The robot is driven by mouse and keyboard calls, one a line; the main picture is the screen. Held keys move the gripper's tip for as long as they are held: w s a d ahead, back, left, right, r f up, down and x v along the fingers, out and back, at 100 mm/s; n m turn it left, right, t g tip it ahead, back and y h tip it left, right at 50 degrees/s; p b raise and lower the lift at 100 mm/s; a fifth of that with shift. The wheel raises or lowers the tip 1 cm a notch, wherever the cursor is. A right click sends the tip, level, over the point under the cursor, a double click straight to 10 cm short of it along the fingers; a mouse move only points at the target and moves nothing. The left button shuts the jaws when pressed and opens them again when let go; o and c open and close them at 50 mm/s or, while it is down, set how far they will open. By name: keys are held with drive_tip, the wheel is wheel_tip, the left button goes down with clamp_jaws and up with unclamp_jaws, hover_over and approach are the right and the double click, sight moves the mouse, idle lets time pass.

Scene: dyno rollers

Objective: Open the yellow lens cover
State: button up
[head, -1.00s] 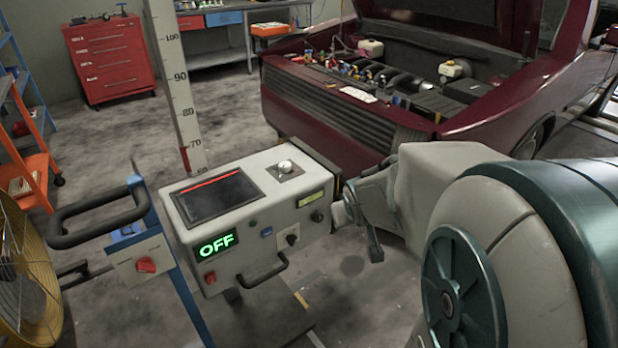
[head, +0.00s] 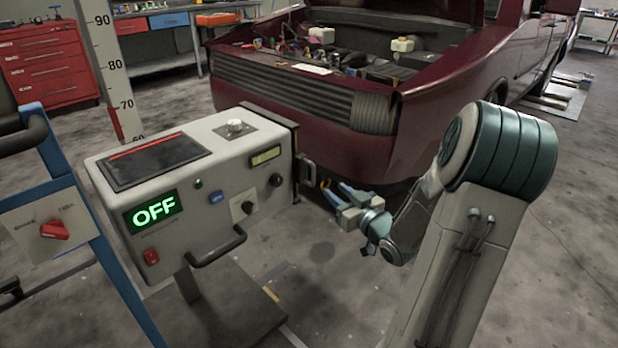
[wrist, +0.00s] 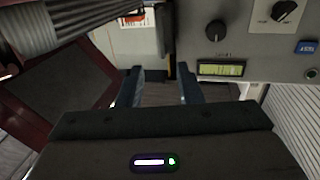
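My gripper (head: 330,188) is open, its two blue-grey fingers apart with nothing visible between them. It is just right of the grey tester box (head: 228,178), close to a small dark handle (head: 308,168) at the box's right end. In the wrist view the gripper (wrist: 158,75) points along the box's side. No full yellow lens cover shows.
The box shows a green OFF display (head: 153,211), knobs and a lower front handle (head: 218,247). A dark red car (head: 420,115) with its front open stands behind. A blue frame (head: 75,200) with a red switch is at left. Floor is clear to the right.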

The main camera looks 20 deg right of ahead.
sight(314, 174)
drive_tip(key=w+b, duration=0.1)
drive_tip(key=w, duration=0.3)
drive_tip(key=w+a+b, duration=0.1)
drive_tip(key=w, duration=0.3)
drive_tip(key=w+a, duration=0.1)
drive_tip(key=w, duration=0.4)
drive_tip(key=shift+b, duration=0.4)
drive_tip(key=shift+a, duration=0.1)
clamp_jaws()
